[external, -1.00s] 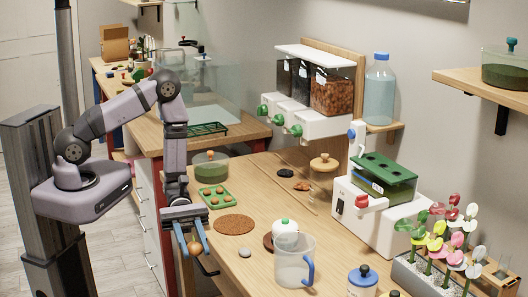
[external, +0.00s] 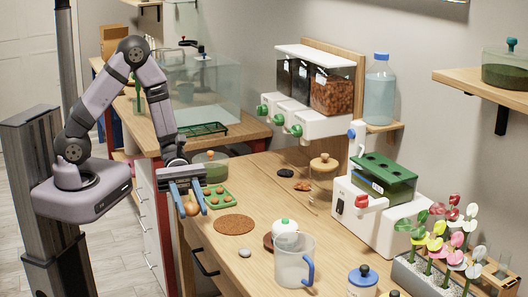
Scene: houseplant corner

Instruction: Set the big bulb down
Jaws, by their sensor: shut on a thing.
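My gripper (external: 193,209) is shut on the big bulb (external: 191,209), a round orange-brown bulb between its two blue fingers. It is held at the left edge of the wooden counter, beside the green tray (external: 229,202). The tray holds several small brown bulbs (external: 219,189). The gripper partly hides the tray's left side. A round brown mat (external: 234,225) lies bare on the counter, to the right of and a little nearer the camera than the held bulb. I cannot tell the exact height of the bulb above the counter.
A grey stone (external: 244,252), a clear jug (external: 294,262) with a blue handle and a white pot with a green knob (external: 286,231) stand nearer the camera. A green-filled glass bowl (external: 218,158) stands behind the tray. The counter (external: 266,190) right of the tray has free room.

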